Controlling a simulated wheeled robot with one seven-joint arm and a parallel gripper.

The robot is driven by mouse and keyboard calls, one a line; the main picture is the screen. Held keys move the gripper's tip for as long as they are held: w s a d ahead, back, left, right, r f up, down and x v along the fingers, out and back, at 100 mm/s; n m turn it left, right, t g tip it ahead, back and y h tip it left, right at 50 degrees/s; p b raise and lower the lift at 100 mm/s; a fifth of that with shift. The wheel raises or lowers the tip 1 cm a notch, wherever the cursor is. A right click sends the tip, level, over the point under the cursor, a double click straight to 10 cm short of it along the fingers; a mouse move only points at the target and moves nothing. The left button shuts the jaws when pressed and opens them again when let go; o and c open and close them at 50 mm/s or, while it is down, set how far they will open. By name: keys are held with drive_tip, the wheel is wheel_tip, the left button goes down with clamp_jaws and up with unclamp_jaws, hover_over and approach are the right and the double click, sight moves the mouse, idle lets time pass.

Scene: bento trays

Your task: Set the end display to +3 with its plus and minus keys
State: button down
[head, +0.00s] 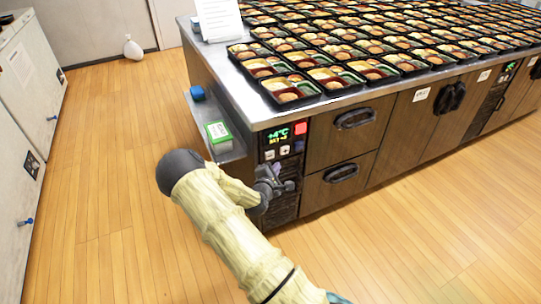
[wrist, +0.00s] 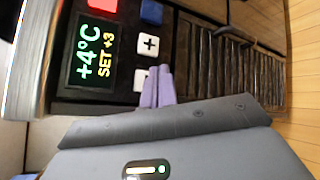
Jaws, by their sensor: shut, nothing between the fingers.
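The end display (head: 278,134) is on the dark panel at the counter's near corner. In the wrist view the display (wrist: 92,50) reads +4°C in green and SET +3 in yellow. The white plus key (wrist: 148,46) is clear of my gripper. Beside it is another white key (wrist: 142,80), partly hidden by my fingers, its sign not readable. My gripper (wrist: 160,72) is shut and empty, its purple fingertips at that key's edge; I cannot tell if they touch. In the head view my gripper (head: 276,170) is just below the keys.
A red key (wrist: 103,5) and a blue key (wrist: 152,12) sit near the display. A grille (wrist: 225,62) lies beyond the fingers. Many bento trays (head: 300,90) cover the steel counter. A green-and-white box (head: 218,131) stands on a side ledge. The wooden floor is open.

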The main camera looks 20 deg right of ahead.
drive_tip(key=shift+s, duration=1.1)
idle(0.8)
drive_tip(key=s+a+r+m+g+y, duration=0.45)
drive_tip(key=s+a+r+m, duration=0.35)
drive_tip(key=s, duration=0.4)
drive_tip(key=s+a+r+m+g+y, duration=0.4)
drive_tip(key=s+a+r+m+y, duration=0.35)
drive_tip(key=s, duration=0.55)
wheel_tip(320, 180, up, 23)
drive_tip(key=a+h+p, duration=0.1)
drive_tip(key=p, duration=2.1)
drive_tip(key=shift+h+p, duration=0.3)
